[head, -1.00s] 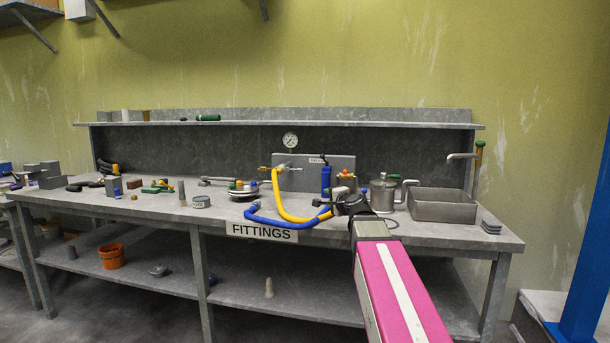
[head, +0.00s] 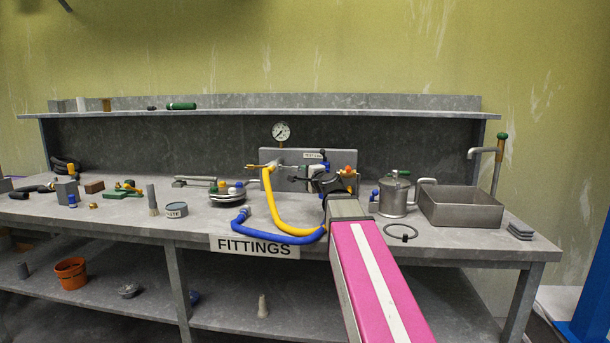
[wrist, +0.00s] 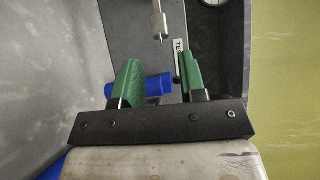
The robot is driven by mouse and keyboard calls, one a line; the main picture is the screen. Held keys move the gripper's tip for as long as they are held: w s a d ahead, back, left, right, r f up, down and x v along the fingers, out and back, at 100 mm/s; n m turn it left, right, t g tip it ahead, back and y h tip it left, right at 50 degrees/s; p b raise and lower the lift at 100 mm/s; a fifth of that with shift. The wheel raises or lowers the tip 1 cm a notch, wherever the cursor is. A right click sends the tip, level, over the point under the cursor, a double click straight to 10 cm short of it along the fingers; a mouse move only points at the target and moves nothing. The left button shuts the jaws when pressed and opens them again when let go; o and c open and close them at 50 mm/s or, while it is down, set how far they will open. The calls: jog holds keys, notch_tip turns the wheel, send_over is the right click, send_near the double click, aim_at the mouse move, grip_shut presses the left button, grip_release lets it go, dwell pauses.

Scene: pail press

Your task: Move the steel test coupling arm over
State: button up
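A grey panel (head: 345,158) with a small test label stands at the back of the bench. A short steel arm (head: 287,171) sticks out from its left part beside the yellow hose; a pale steel piece with a narrow tip also shows at the top of the wrist view (wrist: 159,20). I cannot tell for sure that these are the test coupling arm. My gripper (head: 322,178) is in front of the panel, partly hidden by my arm. Its green fingers (wrist: 163,80) are apart in the wrist view. A blue cylinder (wrist: 158,85) shows behind and between them; contact is unclear.
A yellow hose (head: 280,215) and blue hose (head: 285,236) loop in front of the panel. A pressure gauge (head: 281,132) stands above it. A steel pot (head: 395,195) and a metal basin (head: 462,207) stand to the right.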

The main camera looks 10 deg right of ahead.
aim_at(298, 169)
jog(key=x, duration=0.7)
jog(key=shift+w+a, duration=0.1)
jog(key=shift+w, duration=0.2)
jog(key=shift+c, duration=0.3)
jog(key=shift+s, duration=0.2)
jog(key=c, duration=0.5)
jog(key=shift+o, duration=0.2)
jog(key=shift+w+d, duration=0.3)
jog(key=shift+w, duration=0.2)
jog(key=shift+w+d, duration=0.25)
jog(key=shift+w, duration=0.4)
jog(key=shift+w+d, duration=0.15)
jog(key=shift+w, duration=0.8)
